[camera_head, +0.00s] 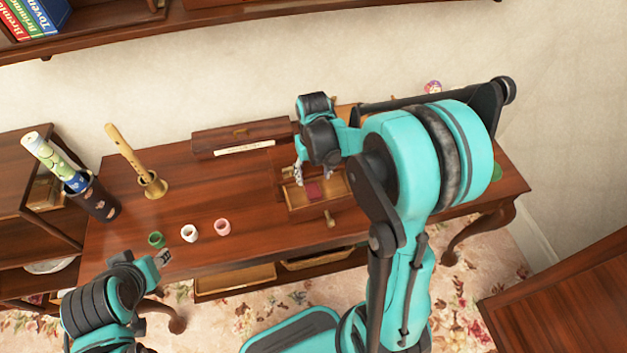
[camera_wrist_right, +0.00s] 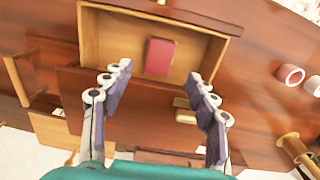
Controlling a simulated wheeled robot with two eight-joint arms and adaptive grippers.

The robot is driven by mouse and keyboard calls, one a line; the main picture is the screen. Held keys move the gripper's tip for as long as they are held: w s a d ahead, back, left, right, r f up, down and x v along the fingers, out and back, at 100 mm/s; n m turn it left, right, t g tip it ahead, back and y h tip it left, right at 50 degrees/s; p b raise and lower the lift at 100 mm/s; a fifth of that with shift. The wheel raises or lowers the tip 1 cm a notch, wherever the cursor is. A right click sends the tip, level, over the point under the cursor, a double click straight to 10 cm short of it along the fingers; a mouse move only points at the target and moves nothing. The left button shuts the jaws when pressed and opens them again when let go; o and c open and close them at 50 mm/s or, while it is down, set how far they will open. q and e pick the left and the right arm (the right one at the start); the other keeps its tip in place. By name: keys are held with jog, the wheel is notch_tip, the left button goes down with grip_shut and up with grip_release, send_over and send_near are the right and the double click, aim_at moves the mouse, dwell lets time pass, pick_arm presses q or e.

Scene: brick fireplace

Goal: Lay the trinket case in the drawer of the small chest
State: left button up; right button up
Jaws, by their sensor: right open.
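The trinket case appears to be a small dark red box (camera_head: 313,190) lying in the open drawer (camera_head: 339,205) of the small chest. In the right wrist view the red box (camera_wrist_right: 159,57) rests flat on the drawer floor, near the middle of the pale wooden drawer (camera_wrist_right: 97,37). The chest body (camera_wrist_right: 140,118) is partly hidden by my right arm in the head view. My right gripper (camera_wrist_right: 160,82) is open, its fingers spread either side of the box and apart from it. My left gripper (camera_head: 163,259) is at the table's front left; its jaw opening is unclear.
Green (camera_head: 156,240), white (camera_head: 189,233) and pink (camera_head: 222,227) cups or rings stand in a row on the table (camera_head: 200,200). A brass holder (camera_head: 153,185) and a dark holder (camera_head: 100,203) stand at left. A long wooden box (camera_head: 240,136) lies behind.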

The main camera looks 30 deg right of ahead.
jog(key=s+a+r+n+t, duration=0.1)
jog(key=s+a+r+t, duration=0.2)
jog(key=s+r, duration=0.2)
jog(key=s+a+r+t+p, duration=0.1)
jog(key=s+a+r+t, duration=0.3)
jog(key=s+r, duration=0.2)
jog(key=shift+s+a+r+n, duration=0.3)
jog(key=shift+r+n, duration=0.1)
jog(key=shift+r, duration=0.45)
jog(key=shift+f+b, duration=0.45)
